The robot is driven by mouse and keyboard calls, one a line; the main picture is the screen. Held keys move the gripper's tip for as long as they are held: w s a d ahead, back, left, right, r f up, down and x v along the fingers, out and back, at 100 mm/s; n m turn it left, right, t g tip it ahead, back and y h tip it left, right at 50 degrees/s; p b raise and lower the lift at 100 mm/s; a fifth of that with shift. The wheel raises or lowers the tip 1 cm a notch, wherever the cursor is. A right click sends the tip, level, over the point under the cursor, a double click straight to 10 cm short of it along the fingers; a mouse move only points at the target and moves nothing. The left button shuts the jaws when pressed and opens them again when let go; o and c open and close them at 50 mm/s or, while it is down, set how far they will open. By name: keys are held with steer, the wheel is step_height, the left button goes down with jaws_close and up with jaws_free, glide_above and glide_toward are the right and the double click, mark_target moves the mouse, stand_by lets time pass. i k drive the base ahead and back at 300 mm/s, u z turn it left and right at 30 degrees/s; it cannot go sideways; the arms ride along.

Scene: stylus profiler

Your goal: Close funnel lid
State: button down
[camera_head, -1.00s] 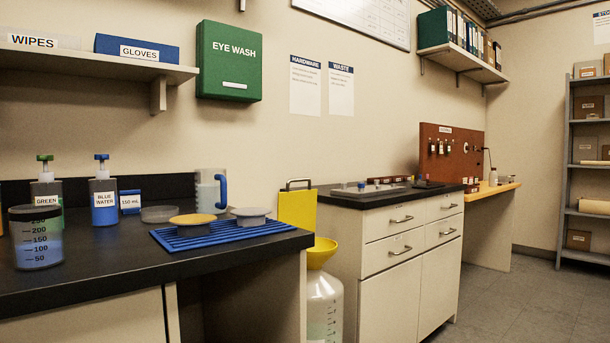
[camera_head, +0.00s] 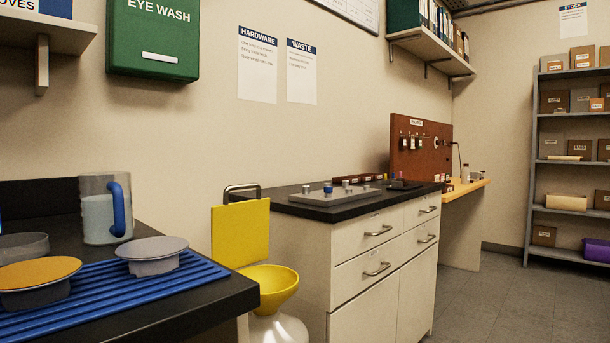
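A yellow funnel (camera_head: 270,286) sits in the mouth of a whitish plastic carboy (camera_head: 276,329) in the gap between the black bench and the white cabinet. The funnel's square yellow lid (camera_head: 241,233) stands upright behind the bowl, swung open. A dark looped bar (camera_head: 241,189) shows just above the lid's top edge; I cannot tell whether it belongs to the lid. The lower carboy is cut off by the frame. My gripper is not in view.
The black bench (camera_head: 150,322) at left holds a blue ribbed mat (camera_head: 205,271) with an orange-topped and a grey lidded dish, and a blue-handled jug (camera_head: 104,209). The white cabinet (camera_head: 362,312) stands right of the carboy. Floor (camera_head: 490,300) is clear at right.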

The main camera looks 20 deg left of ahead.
mark_target(239, 231)
steer(key=z, duration=0.2)
steer(key=i, duration=0.65)
steer(key=u, duration=0.75)
steer(key=i, duration=0.7)
steer(key=u, duration=0.75)
